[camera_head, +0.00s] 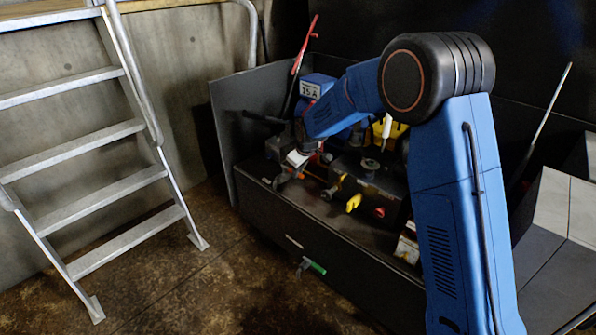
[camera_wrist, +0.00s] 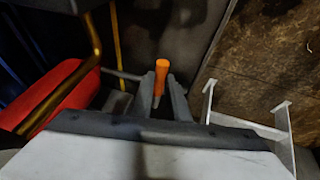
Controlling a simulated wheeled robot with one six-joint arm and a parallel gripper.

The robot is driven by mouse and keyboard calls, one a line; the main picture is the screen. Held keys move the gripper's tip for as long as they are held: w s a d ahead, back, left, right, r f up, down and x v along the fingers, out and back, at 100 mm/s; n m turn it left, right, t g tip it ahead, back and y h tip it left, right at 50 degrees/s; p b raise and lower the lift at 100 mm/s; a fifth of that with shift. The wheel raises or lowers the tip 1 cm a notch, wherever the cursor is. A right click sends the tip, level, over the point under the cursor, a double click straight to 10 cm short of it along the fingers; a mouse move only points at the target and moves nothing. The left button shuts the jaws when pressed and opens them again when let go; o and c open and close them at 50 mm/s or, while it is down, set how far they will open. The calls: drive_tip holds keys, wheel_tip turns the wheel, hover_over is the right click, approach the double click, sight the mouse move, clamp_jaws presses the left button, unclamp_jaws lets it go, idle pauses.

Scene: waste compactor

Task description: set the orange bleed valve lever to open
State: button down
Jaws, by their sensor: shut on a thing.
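The orange bleed valve lever (camera_wrist: 162,66) shows in the wrist view, its end rising between the two fingers of my gripper (camera_wrist: 162,80). My gripper is shut on the lever, with a finger on each side of it. In the head view, my gripper (camera_head: 291,172) is at the left end of the dark machine, and an orange piece of the lever (camera_head: 316,174) shows just to its right. The valve body and the lever's pivot cannot be made out.
Yellow-handled (camera_head: 353,202) and red (camera_head: 379,212) controls sit on the machine (camera_head: 300,212) to the right. A green-handled valve (camera_head: 316,267) is low on its front. A red lever (camera_head: 305,45) rises behind. A metal ladder (camera_head: 90,150) stands left, with clear floor before it.

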drive_tip(key=shift+s+a, duration=0.1)
drive_tip(key=a+m+h, duration=0.1)
drive_tip(key=a+m, duration=0.1)
drive_tip(key=m, duration=0.1)
drive_tip(key=s+a+m+h, duration=0.1)
drive_tip(key=a+m+h, duration=0.1)
drive_tip(key=a+m, duration=0.1)
drive_tip(key=s+a+m+h, duration=0.1)
drive_tip(key=a+m, duration=0.1)
drive_tip(key=m, duration=0.3)
drive_tip(key=shift+s+a+h, duration=0.25)
drive_tip(key=shift+a+h, duration=0.1)
drive_tip(key=shift+h, duration=0.05)
drive_tip(key=shift+w+a+m+g+h, duration=0.3)
drive_tip(key=shift+a+m, duration=0.35)
drive_tip(key=shift+m, duration=0.4)
drive_tip(key=shift+w+a+m+g+h, duration=0.3)
drive_tip(key=shift+a+m, duration=0.3)
drive_tip(key=shift+m, duration=0.5)
drive_tip(key=shift+w+a+m+g+h, duration=0.3)
drive_tip(key=shift+a+m, duration=0.35)
drive_tip(key=shift+m, duration=0.4)
drive_tip(key=c, duration=1.7)
unclamp_jaws()
